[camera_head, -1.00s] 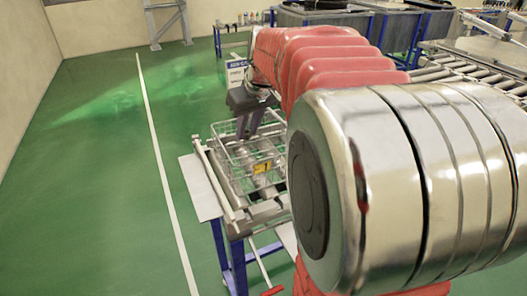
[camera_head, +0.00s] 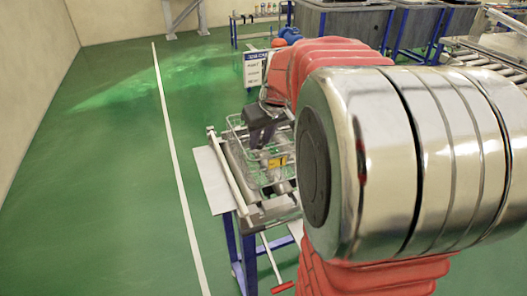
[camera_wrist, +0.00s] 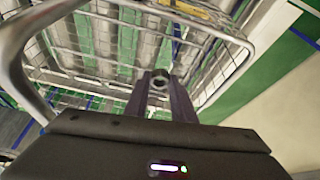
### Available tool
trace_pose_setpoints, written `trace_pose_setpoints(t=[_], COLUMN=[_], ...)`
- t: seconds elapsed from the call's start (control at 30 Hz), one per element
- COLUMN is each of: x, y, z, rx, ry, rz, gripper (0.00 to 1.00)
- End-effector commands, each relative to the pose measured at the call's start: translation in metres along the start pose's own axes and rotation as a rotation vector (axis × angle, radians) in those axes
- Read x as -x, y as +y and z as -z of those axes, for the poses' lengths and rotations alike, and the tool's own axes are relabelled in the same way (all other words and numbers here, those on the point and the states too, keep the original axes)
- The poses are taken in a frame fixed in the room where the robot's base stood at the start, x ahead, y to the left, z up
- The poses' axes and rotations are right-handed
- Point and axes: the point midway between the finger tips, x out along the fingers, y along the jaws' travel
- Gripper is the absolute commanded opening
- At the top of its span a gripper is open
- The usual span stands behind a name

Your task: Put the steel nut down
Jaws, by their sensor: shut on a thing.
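The steel nut (camera_wrist: 161,80) is a small grey ring between the fingertips of my gripper (camera_wrist: 160,86) in the wrist view. My gripper is shut on it. A wire basket (camera_wrist: 248,62) surrounds the fingers in the wrist view, with its rim and mesh close by. In the head view my gripper (camera_head: 258,143) is at the wire basket (camera_head: 236,121), with its fingers down inside or just over it; I cannot tell how deep. The nut is too small to make out there.
The basket stands on a table with blue legs (camera_head: 231,240) and a pale side board (camera_head: 211,181). A yellow label (camera_head: 277,162) shows at the basket. A sign (camera_head: 254,70) stands behind. Green floor to the left is clear.

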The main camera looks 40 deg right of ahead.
Motion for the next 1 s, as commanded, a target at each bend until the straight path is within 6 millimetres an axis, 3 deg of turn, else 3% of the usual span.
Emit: trace_pose_setpoints(t=[0.47,0.77,1.0], x=[-0.012,-0.042,-0.043], y=[0.001,0.001,0.001], z=[-0.005,-0.018,-0.018], rx=[-0.002,-0.003,-0.003], ry=[0.0,-0.001,0.001], rz=[0.0,0.001,-0.001], gripper=[0.0,0.0,0.0])
